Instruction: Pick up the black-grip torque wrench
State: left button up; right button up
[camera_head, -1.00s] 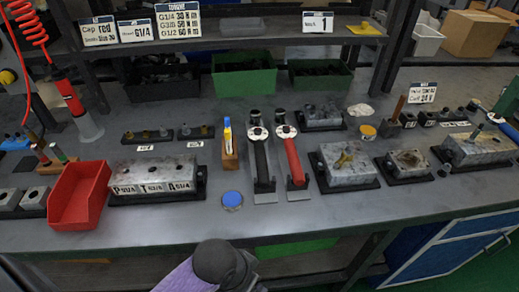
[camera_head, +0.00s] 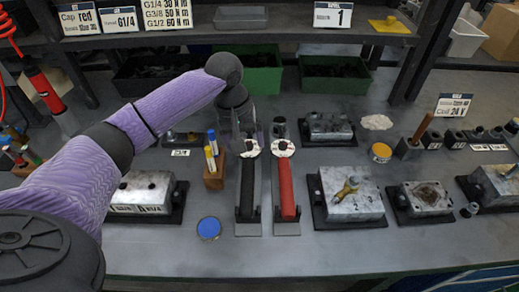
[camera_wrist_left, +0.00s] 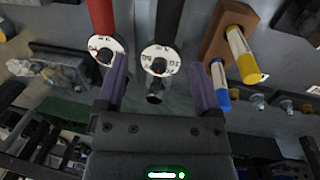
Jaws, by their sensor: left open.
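The black-grip torque wrench (camera_head: 247,188) lies in a holder on the bench, with its round dial head at the far end. In the left wrist view the black-grip wrench (camera_wrist_left: 169,22) runs up from its white dial. My left gripper (camera_head: 245,130) is over the head end of this wrench. In the wrist view my left gripper (camera_wrist_left: 158,70) is open, its two fingers on either side of the dial, with no visible contact. The red-grip wrench (camera_head: 286,185) lies just right of the black one, outside the fingers. My right gripper is not in view.
A wooden block with yellow and blue markers (camera_head: 213,168) stands close left of the wrench. Metal valve blocks (camera_head: 348,195) sit to the right. A blue-lidded tin (camera_head: 209,228) is in front. A shelf with green bins (camera_head: 262,80) is behind.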

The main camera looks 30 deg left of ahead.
aim_at(247, 165)
pick_arm(q)
jog(key=f, duration=0.1)
jog(key=f+b, duration=0.1)
jog(key=f, duration=0.2)
jog(key=shift+s+d+b, duration=0.15)
jog(key=shift+s+b, duration=0.2)
jog(key=f+b, duration=0.2)
jog(key=f, duration=0.1)
jog(key=f+b, duration=0.1)
jog(key=f, duration=0.1)
jog(key=shift+w+d+f, duration=0.1)
jog(key=shift+d+f, duration=0.1)
jog(key=shift+d, duration=0.1)
jog(key=shift+r, duration=0.15)
jog(key=c, duration=1)
grip_shut()
jog(key=shift+w, duration=0.1)
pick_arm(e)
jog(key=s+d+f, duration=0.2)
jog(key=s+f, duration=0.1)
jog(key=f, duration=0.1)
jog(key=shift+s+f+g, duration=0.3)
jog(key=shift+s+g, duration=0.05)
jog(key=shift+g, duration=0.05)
